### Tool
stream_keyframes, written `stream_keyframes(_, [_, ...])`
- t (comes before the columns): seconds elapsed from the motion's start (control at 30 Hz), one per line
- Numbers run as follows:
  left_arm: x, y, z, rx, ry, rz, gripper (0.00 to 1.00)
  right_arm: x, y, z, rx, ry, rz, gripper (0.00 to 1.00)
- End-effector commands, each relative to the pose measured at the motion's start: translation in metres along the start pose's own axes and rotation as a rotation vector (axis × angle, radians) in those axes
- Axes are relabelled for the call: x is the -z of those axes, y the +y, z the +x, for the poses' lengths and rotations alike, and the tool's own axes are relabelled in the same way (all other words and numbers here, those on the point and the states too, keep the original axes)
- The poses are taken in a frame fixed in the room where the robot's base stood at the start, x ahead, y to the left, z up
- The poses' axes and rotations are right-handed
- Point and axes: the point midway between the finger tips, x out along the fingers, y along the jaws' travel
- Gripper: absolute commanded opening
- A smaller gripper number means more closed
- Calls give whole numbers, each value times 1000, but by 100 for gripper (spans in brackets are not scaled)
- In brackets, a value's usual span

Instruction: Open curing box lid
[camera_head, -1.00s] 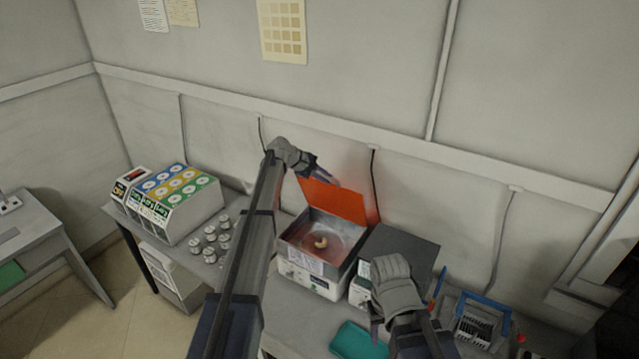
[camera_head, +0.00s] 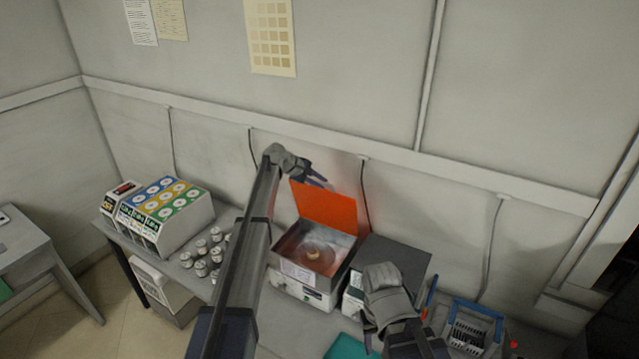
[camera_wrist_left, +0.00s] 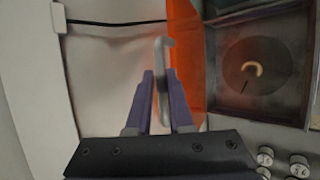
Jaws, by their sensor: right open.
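The curing box (camera_head: 303,287) stands on the bench, grey-white, with a small pale curved piece (camera_head: 313,256) on the round plate inside. Its orange lid (camera_head: 325,206) stands raised at the back edge. My left gripper (camera_head: 318,177) is beside the lid's upper left part. In the left wrist view, a thin metal handle (camera_wrist_left: 162,75) at the orange lid's (camera_wrist_left: 186,60) edge lies between its two purple fingers (camera_wrist_left: 161,85). Whether they press on it is unclear. My right gripper (camera_head: 373,338) is open in front of the dark-topped box, its fingers partly hidden.
The dark-topped box (camera_head: 392,257) stands right of the curing box. Several small jars (camera_head: 208,252) and a rack of coloured discs (camera_head: 170,212) are on the left. A blue-framed basket (camera_head: 474,326) and a teal tray (camera_head: 345,348) are at the right and front.

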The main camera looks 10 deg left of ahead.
Motion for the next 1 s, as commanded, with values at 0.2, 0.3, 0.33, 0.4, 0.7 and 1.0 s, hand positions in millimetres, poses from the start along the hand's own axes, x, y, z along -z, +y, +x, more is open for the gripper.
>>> stream_keyframes(0.2, [-1, -2, 1, 8, -1, 2, 45, 0, 0, 1, 0, 0, 0, 50])
stream_keyframes(0.3, [-1, -2, 1, 9, -1, 2, 45, 0, 0, 1, 0, 0, 0, 50])
stream_keyframes(0.33, [-1, -2, 1, 9, -1, 2, 45, 0, 0, 1, 0, 0, 0, 50])
stream_keyframes(0.4, [-1, -2, -1, 9, 0, 2, 45, 0, 0, -1, 0, 0, 1, 50])
stream_keyframes(0.7, [-5, 2, -53, 3, 1, -1, 45, -3, 3, -40, 2, -1, 20, 50])
stream_keyframes(1.0, [15, -43, -100, 0, 2, -2, 45, -2, 3, -36, 2, -1, 24, 50])
